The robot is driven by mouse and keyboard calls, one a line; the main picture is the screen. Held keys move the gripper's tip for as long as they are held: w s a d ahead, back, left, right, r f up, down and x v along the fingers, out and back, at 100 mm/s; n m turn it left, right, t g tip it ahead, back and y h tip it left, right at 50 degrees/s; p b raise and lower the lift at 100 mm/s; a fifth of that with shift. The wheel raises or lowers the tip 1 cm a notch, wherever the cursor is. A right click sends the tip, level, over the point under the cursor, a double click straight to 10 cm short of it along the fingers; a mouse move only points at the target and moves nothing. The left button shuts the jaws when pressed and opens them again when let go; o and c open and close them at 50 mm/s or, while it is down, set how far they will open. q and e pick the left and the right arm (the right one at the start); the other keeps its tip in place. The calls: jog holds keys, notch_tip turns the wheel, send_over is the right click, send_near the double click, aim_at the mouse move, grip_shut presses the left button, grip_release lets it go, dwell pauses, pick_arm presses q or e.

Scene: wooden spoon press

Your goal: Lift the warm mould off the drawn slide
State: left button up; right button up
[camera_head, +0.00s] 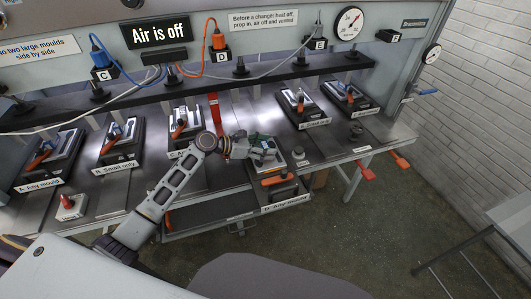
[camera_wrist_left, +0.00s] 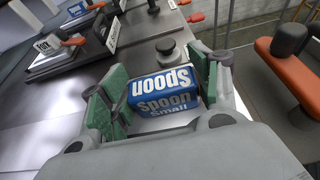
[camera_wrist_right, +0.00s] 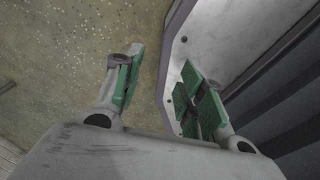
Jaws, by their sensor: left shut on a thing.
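The mould is a blue block (camera_wrist_left: 160,88) marked "Spoon Small", seen between the green finger pads in the left wrist view. My left gripper (camera_head: 262,147) is shut on it, over the drawn slide (camera_head: 258,170) labelled "D. Any mould". The fingers partly hide the mould in the head view, and I cannot tell whether it is clear of the slide. An orange handle (camera_head: 274,181) sits at the slide's front. My right gripper (camera_wrist_right: 158,92) has its fingers apart and nothing between them, near a pale panel. It is not seen in the head view.
Other stations with moulds and orange handles line the bench, such as A (camera_head: 50,150), B (camera_head: 122,145) and one at the right (camera_head: 300,103). A dark round knob (camera_head: 355,131) stands right of the slide. A red-topped block (camera_head: 70,206) sits front left. The sign reads "Air is off" (camera_head: 157,33).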

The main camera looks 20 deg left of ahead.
aim_at(265, 146)
pick_arm(q)
jog(key=shift+r, duration=0.25)
jog(key=shift+r+p, duration=0.3)
jog(key=shift+r, duration=4.6)
